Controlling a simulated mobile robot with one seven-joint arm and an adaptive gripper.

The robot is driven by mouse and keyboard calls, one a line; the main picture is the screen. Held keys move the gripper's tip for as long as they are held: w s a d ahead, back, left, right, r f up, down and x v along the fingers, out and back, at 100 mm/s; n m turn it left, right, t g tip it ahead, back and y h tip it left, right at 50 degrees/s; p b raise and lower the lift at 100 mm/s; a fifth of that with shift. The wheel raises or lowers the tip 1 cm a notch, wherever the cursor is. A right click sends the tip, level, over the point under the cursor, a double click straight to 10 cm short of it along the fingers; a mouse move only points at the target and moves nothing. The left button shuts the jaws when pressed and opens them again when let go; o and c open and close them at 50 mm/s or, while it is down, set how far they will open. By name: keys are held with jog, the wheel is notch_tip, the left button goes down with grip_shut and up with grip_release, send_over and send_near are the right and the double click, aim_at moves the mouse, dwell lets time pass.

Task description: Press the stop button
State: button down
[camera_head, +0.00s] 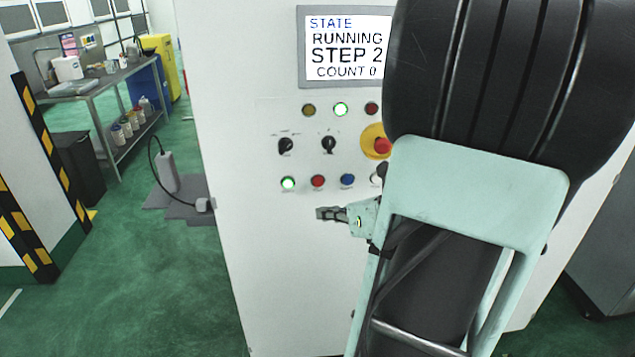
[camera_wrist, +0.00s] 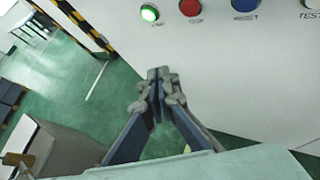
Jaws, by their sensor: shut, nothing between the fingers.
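The red button (camera_head: 318,181) sits in the lower row of the white control panel, between a lit green button (camera_head: 288,183) and a blue button (camera_head: 347,181). In the wrist view the red button (camera_wrist: 190,7) is at the top edge, right of the green one (camera_wrist: 149,13). I cannot read a stop label on it. My gripper (camera_head: 327,214) is below this row in the head view, its fingers pointing left. In the wrist view its fingertips (camera_wrist: 158,76) are together and empty, apart from the buttons.
A screen (camera_head: 347,47) reads STATE RUNNING, STEP 2, COUNT 0. A red emergency button on a yellow disc (camera_head: 370,139) is partly hidden by my arm. Two black knobs (camera_head: 328,144) and indicator lamps (camera_head: 341,109) sit above the button row.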

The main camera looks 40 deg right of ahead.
jog(key=shift+w+d, duration=0.75)
jog(key=shift+w, duration=0.5)
jog(key=shift+w+d, duration=0.75)
jog(key=shift+w, duration=0.55)
jog(key=shift+w+d, duration=0.75)
jog(key=shift+w, duration=0.5)
jog(key=shift+w+d, duration=0.1)
jog(key=shift+w+d, duration=0.2)
jog(key=shift+w, duration=0.05)
jog(key=shift+w+d, duration=0.2)
jog(key=shift+w, duration=0.15)
jog(key=shift+s+a, duration=0.5)
jog(key=shift+s, duration=0.2)
jog(key=s+a, duration=0.1)
jog(key=s, duration=0.2)
jog(key=s+a, duration=0.1)
jog(key=shift+s+a, duration=0.15)
jog(key=shift+a, duration=0.15)
